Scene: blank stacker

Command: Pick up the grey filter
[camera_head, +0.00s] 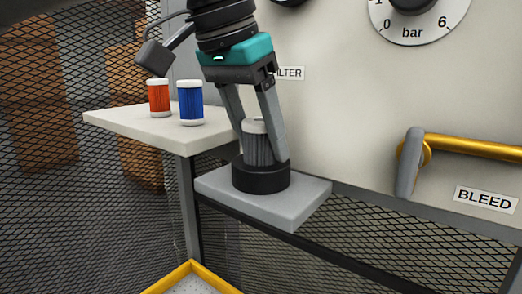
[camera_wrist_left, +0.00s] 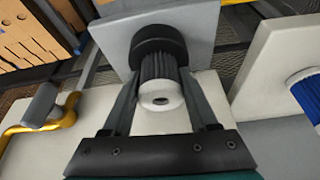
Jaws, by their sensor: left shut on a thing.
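The grey filter (camera_head: 257,148) is a ribbed dark grey cylinder with a white cap. It stands upright in a black round holder (camera_head: 261,178) on a grey shelf (camera_head: 298,198). My left gripper (camera_head: 262,152) comes down from above, shut on the filter with one finger on each side. The left wrist view shows the filter (camera_wrist_left: 157,70) between the two fingers, its lower end at the black holder (camera_wrist_left: 157,44). Whether its lower end is seated inside the holder is hidden. My right gripper is not in view.
An orange filter (camera_head: 159,98) and a blue filter (camera_head: 190,103) stand on a pale shelf (camera_head: 125,122) to the left. A pale panel with a bar dial (camera_head: 411,32) rises behind. A yellow pipe (camera_head: 470,147) with a grey lever (camera_head: 409,165) juts out at right.

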